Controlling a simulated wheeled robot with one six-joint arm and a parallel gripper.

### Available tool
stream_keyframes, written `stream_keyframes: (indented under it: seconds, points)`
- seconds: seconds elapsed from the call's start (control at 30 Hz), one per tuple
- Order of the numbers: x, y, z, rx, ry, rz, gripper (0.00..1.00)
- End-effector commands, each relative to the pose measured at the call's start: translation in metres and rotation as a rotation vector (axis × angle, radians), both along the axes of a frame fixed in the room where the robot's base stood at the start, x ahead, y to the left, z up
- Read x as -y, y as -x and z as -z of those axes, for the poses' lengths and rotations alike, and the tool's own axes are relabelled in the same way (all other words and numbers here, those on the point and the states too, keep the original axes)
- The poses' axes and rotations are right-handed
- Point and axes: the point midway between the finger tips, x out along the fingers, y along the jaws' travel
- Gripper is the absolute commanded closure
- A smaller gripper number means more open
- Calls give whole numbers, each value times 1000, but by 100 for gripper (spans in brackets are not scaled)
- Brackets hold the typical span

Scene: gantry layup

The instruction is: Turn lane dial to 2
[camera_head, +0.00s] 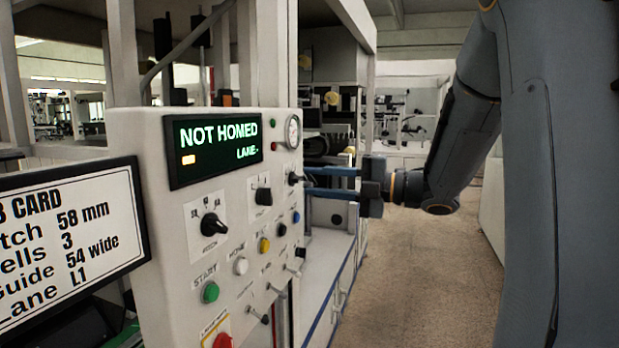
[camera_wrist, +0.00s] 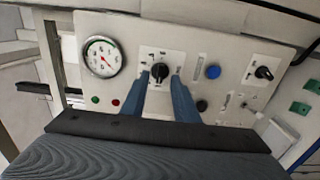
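The black dial in front of my gripper shows in the head view (camera_head: 294,178) below the gauge, and in the wrist view (camera_wrist: 160,70) on a white plate. Its label is too small to read. My gripper (camera_head: 308,180) reaches the panel from the right. In the wrist view its two blue fingers (camera_wrist: 160,78) are apart, one on either side of this dial, with a small gap at each side. The display (camera_head: 212,147) reads "NOT HOMED" and "LANE-". I cannot read the dial's setting.
The control panel (camera_head: 160,250) also carries a larger black dial (camera_head: 212,224), another dial (camera_head: 264,195), a gauge (camera_head: 293,131), a blue button (camera_wrist: 212,72), a green start button (camera_head: 210,292) and toggles. A job card (camera_head: 70,240) reads Lane L1. Floor (camera_head: 420,270) at right is clear.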

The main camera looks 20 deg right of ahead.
Motion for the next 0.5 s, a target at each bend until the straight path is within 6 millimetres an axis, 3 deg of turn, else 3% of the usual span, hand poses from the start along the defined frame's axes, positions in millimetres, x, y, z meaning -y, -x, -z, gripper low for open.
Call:
stream_keyframes:
  seconds: [0.2,0.5]
  points:
    - [-17,-12,-1,1,1,-1,73]
    - [-18,-14,0,0,0,2,73]
